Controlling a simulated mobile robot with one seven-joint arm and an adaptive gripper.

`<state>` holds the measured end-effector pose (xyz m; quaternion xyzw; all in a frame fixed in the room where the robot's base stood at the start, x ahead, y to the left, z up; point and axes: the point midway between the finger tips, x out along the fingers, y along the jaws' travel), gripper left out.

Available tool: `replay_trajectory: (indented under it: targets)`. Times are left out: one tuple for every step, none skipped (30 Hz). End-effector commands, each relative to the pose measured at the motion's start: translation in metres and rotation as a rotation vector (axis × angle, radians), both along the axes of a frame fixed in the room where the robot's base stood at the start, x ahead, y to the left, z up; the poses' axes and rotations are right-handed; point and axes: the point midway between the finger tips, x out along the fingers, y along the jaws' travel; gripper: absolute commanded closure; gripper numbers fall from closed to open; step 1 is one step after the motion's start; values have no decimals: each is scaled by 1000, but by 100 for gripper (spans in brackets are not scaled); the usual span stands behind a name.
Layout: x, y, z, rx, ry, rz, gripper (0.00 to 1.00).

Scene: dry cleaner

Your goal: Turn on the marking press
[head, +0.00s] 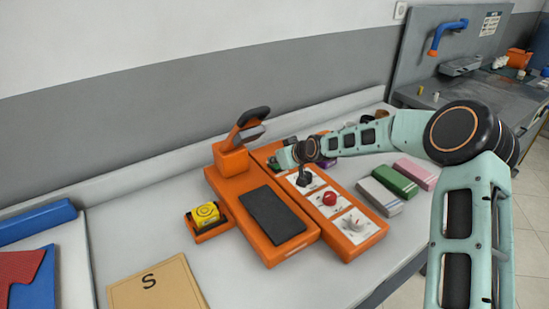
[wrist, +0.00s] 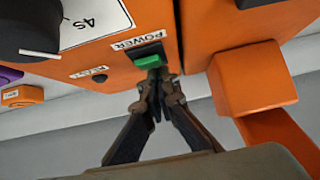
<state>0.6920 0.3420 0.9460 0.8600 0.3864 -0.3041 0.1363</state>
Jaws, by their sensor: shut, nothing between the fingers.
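The orange marking press (head: 220,181) stands on the grey counter in the head view, with a black lever on top and a dark flat pad in front. In the wrist view a green rocker switch (wrist: 149,61) sits in a black frame beside the label POWER on the orange housing (wrist: 190,20). My gripper (wrist: 157,74) is shut and empty. Its fingertips are at the switch's lower edge and overlap the frame; I cannot tell if they touch it.
The panel has a black knob, a red button and a white dial. A yellow tape roll (head: 206,215) sits left of the press. The wall is close behind.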

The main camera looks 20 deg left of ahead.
Motion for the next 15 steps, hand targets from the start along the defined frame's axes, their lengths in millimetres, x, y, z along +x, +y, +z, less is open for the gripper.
replay_trajectory:
  targets:
    - [0, -1, -1, 0, 0, -1, 100]
    - [0, -1, -1, 0, 0, -1, 100]
    - [0, -1, -1, 0, 0, -1, 100]
    - [0, -1, -1, 0, -1, -1, 100]
    - [0, -1, -1, 0, -1, -1, 100]
    - [-1, -2, -1, 0, -1, -1, 100]
    - [-1, -3, -1, 0, -1, -1, 100]
    - [-2, -4, -1, 0, -1, -1, 100]
    - [-3, -5, -1, 0, -2, 0, 100]
    - [-4, -6, -1, -1, -1, 0, 100]
    - [-5, -7, -2, -1, -1, 0, 100]
    - [-6, -9, -2, -2, 0, -2, 100]
    - [-7, -10, -2, -2, 0, -2, 100]
    - [-8, -11, -2, -2, 0, -2, 100]
    - [-9, -12, -3, -2, 0, -2, 100]
